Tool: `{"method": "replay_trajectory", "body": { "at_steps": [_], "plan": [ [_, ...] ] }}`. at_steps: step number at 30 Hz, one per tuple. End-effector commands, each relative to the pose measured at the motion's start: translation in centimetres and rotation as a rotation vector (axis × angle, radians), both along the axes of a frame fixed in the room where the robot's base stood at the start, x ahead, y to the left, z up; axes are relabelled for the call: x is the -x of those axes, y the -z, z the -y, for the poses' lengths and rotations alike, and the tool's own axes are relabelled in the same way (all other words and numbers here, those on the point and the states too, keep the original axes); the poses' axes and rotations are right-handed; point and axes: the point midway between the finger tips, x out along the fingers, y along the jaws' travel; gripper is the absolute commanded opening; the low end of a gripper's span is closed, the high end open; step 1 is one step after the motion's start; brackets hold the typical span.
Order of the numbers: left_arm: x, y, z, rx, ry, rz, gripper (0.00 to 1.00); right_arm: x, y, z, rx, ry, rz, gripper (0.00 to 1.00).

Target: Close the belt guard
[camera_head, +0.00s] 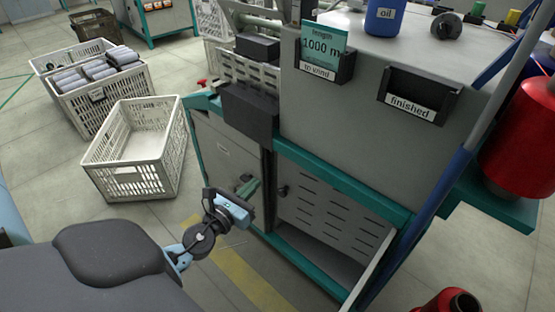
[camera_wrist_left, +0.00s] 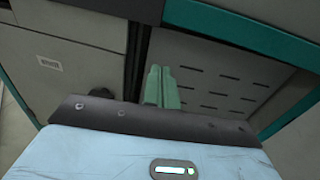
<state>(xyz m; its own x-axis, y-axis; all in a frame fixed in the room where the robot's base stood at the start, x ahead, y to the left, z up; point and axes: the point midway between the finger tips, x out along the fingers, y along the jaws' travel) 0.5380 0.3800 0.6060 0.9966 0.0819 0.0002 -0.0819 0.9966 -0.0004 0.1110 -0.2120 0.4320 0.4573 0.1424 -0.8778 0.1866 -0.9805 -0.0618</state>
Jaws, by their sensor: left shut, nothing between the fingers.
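A grey slotted panel (camera_head: 330,222), which looks like the belt guard, shows in the machine's lower right bay, below a teal rail. It has a small dark knob (camera_head: 283,190) near its left edge. It also shows in the left wrist view (camera_wrist_left: 215,85), right of a dark post. I cannot tell how far it stands from closed. My left gripper (camera_head: 248,187) is shut and empty, its green fingers pointing at the machine in front of the left cabinet door (camera_head: 222,150). The fingers (camera_wrist_left: 160,87) overlap the slotted panel in the wrist view. My right gripper is out of view.
A pale upright panel edge (camera_head: 374,268) stands at the bay's right side. A dark box (camera_head: 250,112) juts from the machine's left. An empty white crate (camera_head: 150,182) and a crate of bobbins (camera_head: 60,103) stand left. A red spool (camera_head: 520,135) is at right.

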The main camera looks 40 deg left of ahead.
Motion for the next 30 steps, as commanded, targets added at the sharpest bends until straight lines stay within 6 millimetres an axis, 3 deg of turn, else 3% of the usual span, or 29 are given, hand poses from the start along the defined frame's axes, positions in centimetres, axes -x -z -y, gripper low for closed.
{"method": "replay_trajectory", "body": {
  "at_steps": [18, 24, 30],
  "plan": [
    [-10.0, 0.0, -0.8, 0.000, 0.000, 0.001, 0.00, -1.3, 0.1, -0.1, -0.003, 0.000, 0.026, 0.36],
    [-11.6, 0.0, -0.9, 0.001, 0.000, 0.000, 0.00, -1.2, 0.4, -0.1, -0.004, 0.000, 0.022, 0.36],
    [-12.0, 0.0, -1.0, 0.000, 0.000, 0.000, 0.00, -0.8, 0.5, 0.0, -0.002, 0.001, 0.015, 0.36]
  ]
}}
